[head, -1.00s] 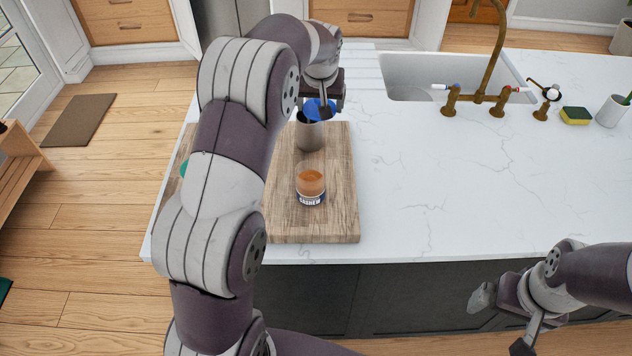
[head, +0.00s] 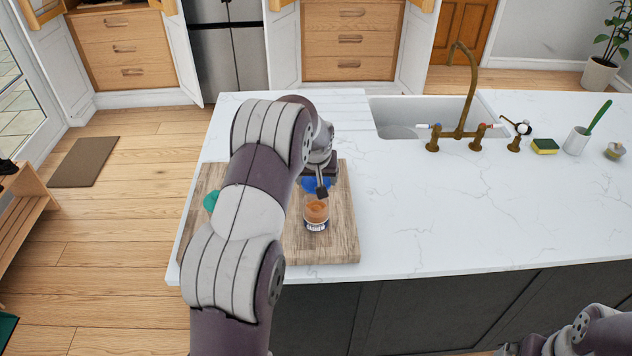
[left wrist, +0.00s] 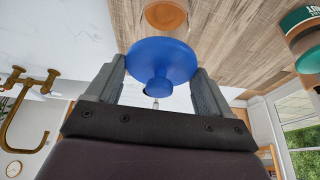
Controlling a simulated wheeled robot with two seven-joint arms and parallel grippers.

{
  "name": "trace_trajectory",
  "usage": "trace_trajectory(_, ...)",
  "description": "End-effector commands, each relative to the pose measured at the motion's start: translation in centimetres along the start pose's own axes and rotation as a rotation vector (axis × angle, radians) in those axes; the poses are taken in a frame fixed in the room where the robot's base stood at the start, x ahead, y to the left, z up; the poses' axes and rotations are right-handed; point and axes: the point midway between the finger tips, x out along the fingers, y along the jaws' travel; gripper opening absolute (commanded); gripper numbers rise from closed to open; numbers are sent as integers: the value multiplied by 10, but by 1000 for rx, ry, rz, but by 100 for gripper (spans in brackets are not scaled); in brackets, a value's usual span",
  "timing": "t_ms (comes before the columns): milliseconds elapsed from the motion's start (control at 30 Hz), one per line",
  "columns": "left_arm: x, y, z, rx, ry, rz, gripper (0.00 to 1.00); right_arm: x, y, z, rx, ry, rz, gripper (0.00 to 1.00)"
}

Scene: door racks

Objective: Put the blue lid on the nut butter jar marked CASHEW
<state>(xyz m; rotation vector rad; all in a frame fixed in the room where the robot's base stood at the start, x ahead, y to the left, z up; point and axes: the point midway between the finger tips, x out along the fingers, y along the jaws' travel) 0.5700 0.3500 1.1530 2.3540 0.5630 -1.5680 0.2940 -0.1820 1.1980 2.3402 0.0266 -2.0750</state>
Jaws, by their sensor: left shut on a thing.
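The blue lid (head: 312,184) has a knob, and my left gripper (head: 319,188) is shut on it. In the left wrist view the blue lid (left wrist: 160,60) sits between the two fingers, with the knob towards the gripper. The jar marked CASHEW (head: 316,213), clear with orange-brown contents, stands upright on the wooden board. In the head view the lid appears just above and behind the jar's top. In the left wrist view the jar (left wrist: 165,14) shows beyond the lid, apart from it in the picture. My right gripper is cut off at the bottom right.
The wooden board (head: 340,240) lies on the white counter (head: 470,220). A green-topped jar (head: 211,200) is partly hidden behind my left arm; it also shows in the left wrist view (left wrist: 300,38). The sink and brass tap (head: 460,110) are behind.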

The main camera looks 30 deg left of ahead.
Motion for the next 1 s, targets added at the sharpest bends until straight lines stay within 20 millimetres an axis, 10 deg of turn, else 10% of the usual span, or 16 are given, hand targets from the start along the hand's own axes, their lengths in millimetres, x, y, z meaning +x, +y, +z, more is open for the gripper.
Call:
trace_trajectory(267,36,-1,15,1,-1,0,52,-22,0,-3,0,0,0,100)
trace_trajectory(967,50,-1,20,0,0,0,52,-6,0,-1,0,-1,0,100)
trace_trajectory(1000,49,-1,20,0,0,0,94,-7,0,-1,0,0,0,100)
